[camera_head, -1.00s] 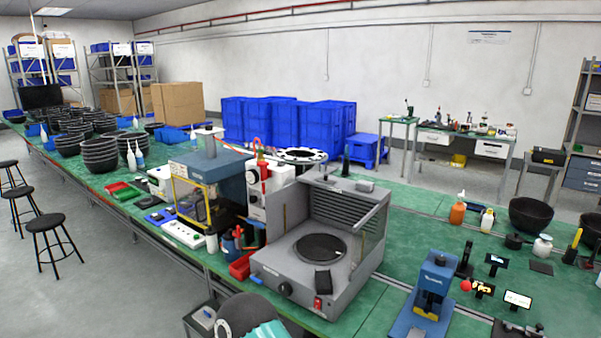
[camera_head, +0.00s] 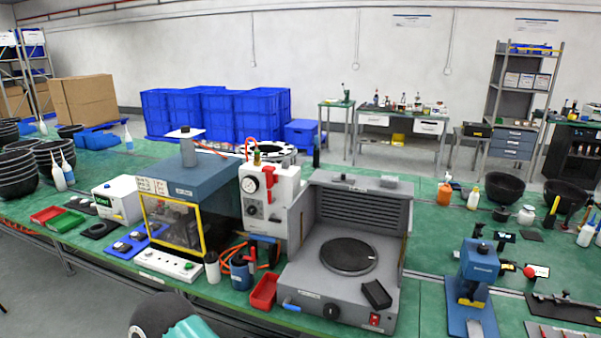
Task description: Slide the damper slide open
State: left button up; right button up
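No part stands out for certain as the damper slide. A grey hot-plate station (camera_head: 345,290) has a round dark plate, side walls and a louvred back panel (camera_head: 362,215). Small fittings, including a grey block (camera_head: 388,181), sit on its top edge. Left of it, a blue-topped oven (camera_head: 190,180) with a yellow-framed window has a grey flue (camera_head: 188,152) with a flat pale plate (camera_head: 186,133) across its top. Neither gripper is in view; only a teal and dark piece of my arm shows at the bottom edge.
A white gauge unit (camera_head: 270,200) stands between oven and station. A blue press (camera_head: 475,270) stands right. Green bench (camera_head: 430,245) is bare between station and press.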

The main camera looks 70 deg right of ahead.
aim_at(343, 179)
jog(key=u, duration=0.35)
jog(key=i, duration=0.55)
jog(key=z, duration=2.3)
jog(key=k, duration=0.55)
jog(key=z, duration=0.25)
jog(key=i, duration=0.4)
jog(key=u, duration=0.05)
